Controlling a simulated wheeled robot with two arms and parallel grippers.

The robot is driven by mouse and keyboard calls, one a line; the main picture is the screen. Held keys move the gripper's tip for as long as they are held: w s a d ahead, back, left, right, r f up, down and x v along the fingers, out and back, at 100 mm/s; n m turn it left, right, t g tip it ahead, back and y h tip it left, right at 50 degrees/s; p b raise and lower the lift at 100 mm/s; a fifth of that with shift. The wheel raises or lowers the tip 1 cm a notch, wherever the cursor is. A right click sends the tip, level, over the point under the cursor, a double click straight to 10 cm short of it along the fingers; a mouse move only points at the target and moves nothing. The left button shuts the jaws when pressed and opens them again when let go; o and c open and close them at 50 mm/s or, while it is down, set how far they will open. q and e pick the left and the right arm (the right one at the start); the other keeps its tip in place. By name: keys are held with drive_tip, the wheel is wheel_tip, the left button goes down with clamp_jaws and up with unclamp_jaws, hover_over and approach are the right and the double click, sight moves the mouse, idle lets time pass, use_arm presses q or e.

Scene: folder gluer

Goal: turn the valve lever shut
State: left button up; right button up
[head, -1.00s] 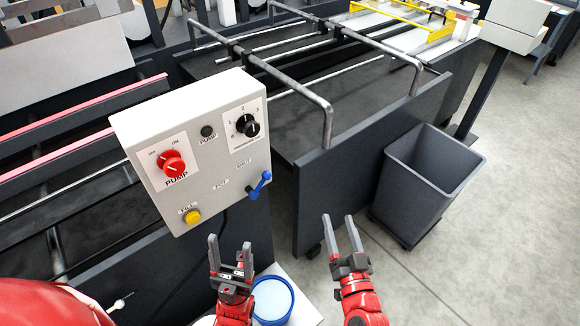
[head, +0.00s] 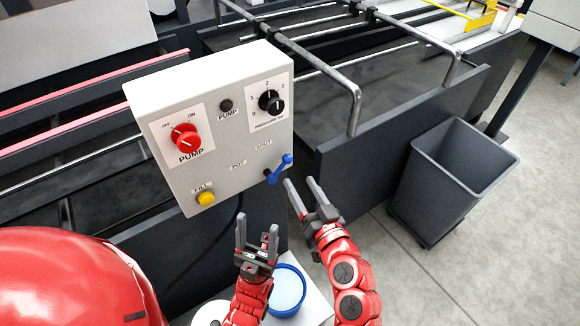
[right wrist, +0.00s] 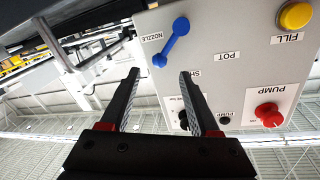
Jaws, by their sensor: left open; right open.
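The blue valve lever (head: 279,169) sits at the lower right of the white control box's face, slanting up to the right. It also shows in the right wrist view (right wrist: 171,43), above the space between my right fingers. My right gripper (head: 302,191) is open and empty, just below and right of the lever, with a gap between them in the right wrist view. My left gripper (head: 257,232) is open and empty, below the box and lower left of the lever.
The control box (head: 215,135) carries a red pump knob (head: 185,138), a black dial (head: 270,102) and a yellow fill button (head: 206,198). A blue-rimmed pot (head: 288,290) stands below. A grey bin (head: 450,175) stands at right on open floor.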

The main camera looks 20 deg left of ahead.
sight(289, 163)
drive_tip(key=x, duration=0.3)
drive_tip(key=p+x, duration=0.1)
drive_tip(key=x, duration=0.2)
drive_tip(key=shift+d+r, duration=0.1)
drive_tip(key=shift+r, duration=0.1)
drive_tip(key=shift+x, duration=0.8)
drive_tip(key=shift+f, duration=0.15)
clamp_jaws()
idle(0.4)
